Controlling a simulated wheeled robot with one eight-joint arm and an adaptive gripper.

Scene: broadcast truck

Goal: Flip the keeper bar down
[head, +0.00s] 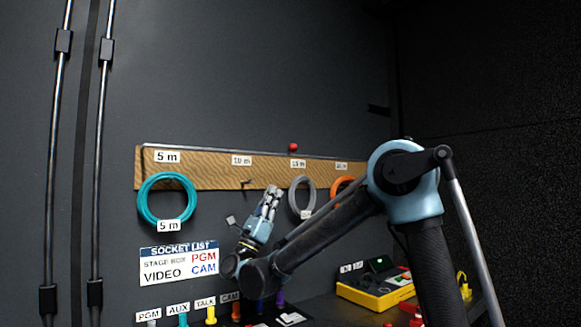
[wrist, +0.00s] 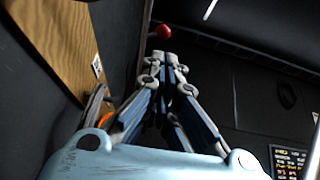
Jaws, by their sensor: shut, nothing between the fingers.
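The keeper bar (head: 215,150) is a thin dark rod running along the top of the wooden board on the back wall. It bends down at its left end, beside the board. A red knob (head: 293,147) sits at the bar, right of the middle. The knob also shows in the wrist view (wrist: 163,31), just beyond the fingertips. My gripper (head: 272,189) is shut and empty, pointing up in front of the board, below and left of the knob. In the wrist view the fingertips (wrist: 164,57) come together below the knob; I cannot tell whether they touch it.
The wooden board (head: 215,178) carries length labels. A teal cable coil (head: 146,200), a grey coil (head: 292,197) and an orange coil (head: 338,184) hang there. Below are a socket list sign (head: 180,262) and coloured plugs. A yellow case (head: 375,293) stands at right.

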